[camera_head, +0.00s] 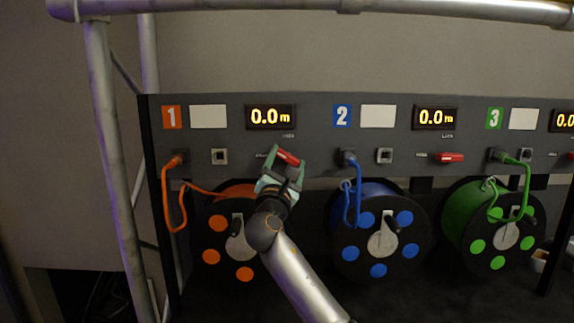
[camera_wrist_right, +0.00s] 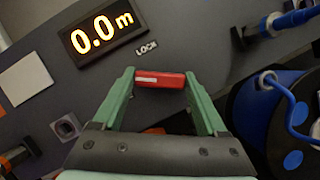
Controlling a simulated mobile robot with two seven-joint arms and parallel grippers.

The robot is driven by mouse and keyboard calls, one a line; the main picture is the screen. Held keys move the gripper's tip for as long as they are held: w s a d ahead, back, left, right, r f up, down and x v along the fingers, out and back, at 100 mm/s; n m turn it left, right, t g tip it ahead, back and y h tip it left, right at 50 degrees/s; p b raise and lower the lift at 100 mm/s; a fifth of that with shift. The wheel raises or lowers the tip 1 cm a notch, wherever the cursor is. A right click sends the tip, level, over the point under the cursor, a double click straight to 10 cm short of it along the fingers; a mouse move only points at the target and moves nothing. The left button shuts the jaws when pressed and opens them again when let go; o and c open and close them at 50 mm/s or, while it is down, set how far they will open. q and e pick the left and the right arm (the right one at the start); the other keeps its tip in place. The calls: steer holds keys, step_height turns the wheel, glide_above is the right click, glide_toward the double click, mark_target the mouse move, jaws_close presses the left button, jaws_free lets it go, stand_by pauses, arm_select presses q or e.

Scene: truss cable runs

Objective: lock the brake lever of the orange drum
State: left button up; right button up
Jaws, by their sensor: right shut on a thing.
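The orange drum (camera_head: 216,224) sits under panel section 1, partly hidden behind my right arm. Its brake lever is the red handle (camera_head: 288,157) on the panel below the 0.0 m display. My right gripper (camera_head: 287,160) is shut on this red lever. In the right wrist view the red lever (camera_wrist_right: 160,79) lies between the two green fingertips, just below the word LOCK. In the head view the lever slants down to the right, between the brake and lock labels. My left gripper is not in view.
The blue drum (camera_head: 381,238) stands right of my arm, and the green drum (camera_head: 490,226) is farther right. The blue section's red lever (camera_head: 450,157) lies level. An orange cable (camera_head: 168,205) hangs at the left. A truss pole (camera_head: 110,170) stands at the far left.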

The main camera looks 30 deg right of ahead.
steer(key=m+g, duration=0.1)
steer(key=m, duration=0.2)
steer(key=shift+r+m+g, duration=0.1)
steer(key=shift+m+g, duration=0.2)
steer(key=shift+m, duration=0.1)
steer(key=m+g, duration=0.1)
steer(key=m, duration=0.2)
steer(key=shift+r, duration=0.1)
steer(key=m+g+p, duration=0.1)
steer(key=m, duration=0.2)
steer(key=shift+r+m+g, duration=0.1)
steer(key=shift+m+g, duration=0.2)
steer(key=shift+m, duration=0.1)
steer(key=shift+m+g+y+p, duration=0.35)
steer(key=shift+m+p, duration=0.2)
steer(key=shift+m, duration=0.65)
steer(key=o, duration=1.3)
